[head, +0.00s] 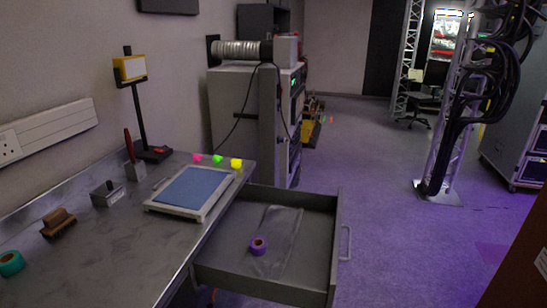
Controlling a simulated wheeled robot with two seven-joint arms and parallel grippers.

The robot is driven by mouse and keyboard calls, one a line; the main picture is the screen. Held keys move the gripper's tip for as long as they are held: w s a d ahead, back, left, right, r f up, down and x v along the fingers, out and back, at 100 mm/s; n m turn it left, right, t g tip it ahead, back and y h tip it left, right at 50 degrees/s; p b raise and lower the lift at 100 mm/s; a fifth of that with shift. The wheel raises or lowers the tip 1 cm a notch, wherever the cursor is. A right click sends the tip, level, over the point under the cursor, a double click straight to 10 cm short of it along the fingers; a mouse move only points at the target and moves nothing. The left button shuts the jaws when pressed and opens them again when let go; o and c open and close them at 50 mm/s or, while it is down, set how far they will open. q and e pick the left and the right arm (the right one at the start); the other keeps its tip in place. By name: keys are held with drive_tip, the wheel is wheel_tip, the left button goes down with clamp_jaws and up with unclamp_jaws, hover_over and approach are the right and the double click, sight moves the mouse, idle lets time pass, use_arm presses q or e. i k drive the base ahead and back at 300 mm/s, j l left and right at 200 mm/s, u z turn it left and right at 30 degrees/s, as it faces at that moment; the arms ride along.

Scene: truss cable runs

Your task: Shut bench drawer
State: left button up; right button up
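The bench drawer (333,207) is pulled well out from the right side of the metal bench (215,237). Its grey handle (346,243) is on the outer front panel, facing right. Inside the drawer lie a purple tape roll (258,245) and a clear, flat plastic piece that looks like a bag (290,240). Neither of my grippers shows in the head view, and nothing touches the handle.
A cabinet (240,105) stands behind the drawer. Floor right of the drawer is clear.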

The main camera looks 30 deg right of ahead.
sight(309, 279)
drive_tip(key=k+l+z, duration=0.1)
drive_tip(key=l+z, duration=0.95)
drive_tip(key=k+j, duration=0.05)
drive_tip(key=j, duration=0.05)
